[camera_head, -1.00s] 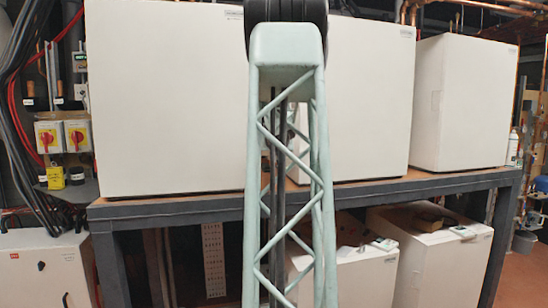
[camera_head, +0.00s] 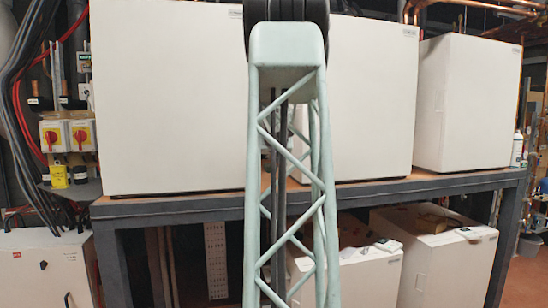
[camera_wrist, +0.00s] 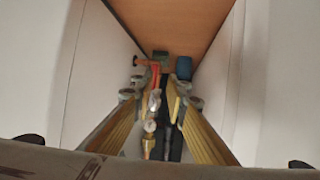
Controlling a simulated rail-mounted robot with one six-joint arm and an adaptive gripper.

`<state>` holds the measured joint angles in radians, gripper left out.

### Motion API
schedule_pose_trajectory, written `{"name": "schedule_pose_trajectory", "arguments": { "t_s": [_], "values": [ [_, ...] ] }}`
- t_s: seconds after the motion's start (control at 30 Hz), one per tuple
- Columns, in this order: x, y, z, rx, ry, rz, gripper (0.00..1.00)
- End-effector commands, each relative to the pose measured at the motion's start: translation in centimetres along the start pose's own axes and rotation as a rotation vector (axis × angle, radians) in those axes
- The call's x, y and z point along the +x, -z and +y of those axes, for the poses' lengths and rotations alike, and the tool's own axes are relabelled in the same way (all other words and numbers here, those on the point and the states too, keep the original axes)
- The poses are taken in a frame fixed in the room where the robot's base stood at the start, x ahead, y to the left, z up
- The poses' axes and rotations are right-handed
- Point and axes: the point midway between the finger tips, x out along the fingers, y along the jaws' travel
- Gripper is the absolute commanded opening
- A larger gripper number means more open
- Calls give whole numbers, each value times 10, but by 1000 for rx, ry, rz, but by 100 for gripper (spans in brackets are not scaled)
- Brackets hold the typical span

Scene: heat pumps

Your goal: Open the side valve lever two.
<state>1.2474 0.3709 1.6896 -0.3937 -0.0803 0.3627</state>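In the wrist view, a narrow gap between white casings holds pipework. A small orange-red piece (camera_wrist: 155,70), perhaps a valve lever, stands at its far end, beside a blue cylinder (camera_wrist: 183,68). A shiny metal fitting (camera_wrist: 153,102) and a round brass-coloured part (camera_wrist: 150,126) lie nearer. I cannot tell which part is side valve lever two. In the head view my pale green arm hides the gap, and the gripper is not visible.
Large white casings (camera_head: 165,95) and (camera_head: 368,100) stand on a grey-framed bench (camera_head: 420,184). Another casing (camera_head: 462,100) stands at right. An orange-brown surface (camera_wrist: 165,25) lies beyond.

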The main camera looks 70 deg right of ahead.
Motion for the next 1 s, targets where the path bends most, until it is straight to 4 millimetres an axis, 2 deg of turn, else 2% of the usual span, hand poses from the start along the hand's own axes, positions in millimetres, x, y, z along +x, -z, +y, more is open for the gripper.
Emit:
{"name": "schedule_pose_trajectory", "arguments": {
  "t_s": [0.27, 1.0],
  "values": [
    [-7, -2, 2, 0, 0, 1, 14],
    [-62, -27, 14, 0, 0, -1, 14]
  ]
}}
